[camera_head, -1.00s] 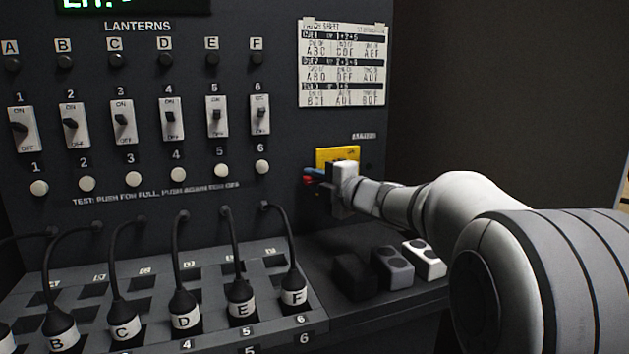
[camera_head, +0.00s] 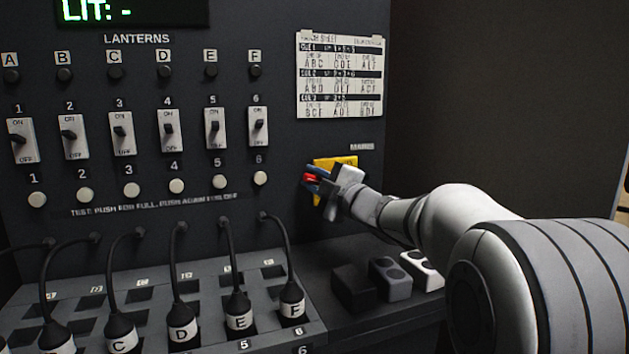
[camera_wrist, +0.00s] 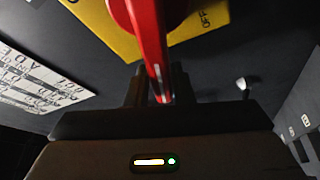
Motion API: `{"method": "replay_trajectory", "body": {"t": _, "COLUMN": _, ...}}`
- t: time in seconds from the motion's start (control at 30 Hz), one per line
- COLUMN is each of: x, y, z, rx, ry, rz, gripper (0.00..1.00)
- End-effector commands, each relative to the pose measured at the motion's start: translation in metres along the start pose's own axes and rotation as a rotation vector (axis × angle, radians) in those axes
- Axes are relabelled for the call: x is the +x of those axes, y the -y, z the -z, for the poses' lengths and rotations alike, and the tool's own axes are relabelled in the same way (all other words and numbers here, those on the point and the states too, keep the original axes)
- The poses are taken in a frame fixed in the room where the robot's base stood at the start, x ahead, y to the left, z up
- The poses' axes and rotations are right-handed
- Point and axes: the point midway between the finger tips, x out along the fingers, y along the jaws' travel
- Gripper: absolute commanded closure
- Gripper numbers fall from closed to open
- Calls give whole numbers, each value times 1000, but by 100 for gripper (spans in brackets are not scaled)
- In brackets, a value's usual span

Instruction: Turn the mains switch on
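The mains switch is a yellow plate (camera_head: 347,161) with a red handle (camera_head: 309,178), on the dark panel under the MAINS label. My gripper (camera_head: 316,179) is at the switch, tilted, with its blue fingertips around the red handle. In the wrist view the red handle (camera_wrist: 153,45) runs down between my two dark fingers (camera_wrist: 158,85). I cannot tell whether the fingers press on it. The yellow plate (camera_wrist: 100,27) shows behind it at a slant, with partly readable lettering at its right. My gripper hides part of the plate in the head view.
A paper patch sheet (camera_head: 340,77) hangs above the switch. Several lantern toggle switches (camera_head: 168,130) and white test buttons (camera_head: 176,186) fill the panel to the left. Plugged cables stand below them. Dark, grey and white button blocks (camera_head: 390,279) sit on the ledge under my arm.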

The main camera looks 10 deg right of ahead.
Motion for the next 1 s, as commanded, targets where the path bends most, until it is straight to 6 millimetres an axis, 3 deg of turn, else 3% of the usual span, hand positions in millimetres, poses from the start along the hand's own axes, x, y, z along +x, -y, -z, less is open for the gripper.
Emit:
{"method": "replay_trajectory", "body": {"t": 0.2, "x": 0, "y": 0, "z": 0, "rx": -1, "ry": 0, "rz": 0, "gripper": 62}}
{"method": "replay_trajectory", "body": {"t": 0.5, "x": 0, "y": 1, "z": 0, "rx": -23, "ry": 1, "rz": 7, "gripper": 62}}
{"method": "replay_trajectory", "body": {"t": 0.77, "x": -2, "y": 24, "z": -5, "rx": -329, "ry": 2, "rz": 134, "gripper": 62}}
{"method": "replay_trajectory", "body": {"t": 0.8, "x": -4, "y": 28, "z": -6, "rx": -390, "ry": 2, "rz": 158, "gripper": 62}}
{"method": "replay_trajectory", "body": {"t": 1.0, "x": -48, "y": 18, "z": -4, "rx": -372, "ry": 6, "rz": 151, "gripper": 62}}
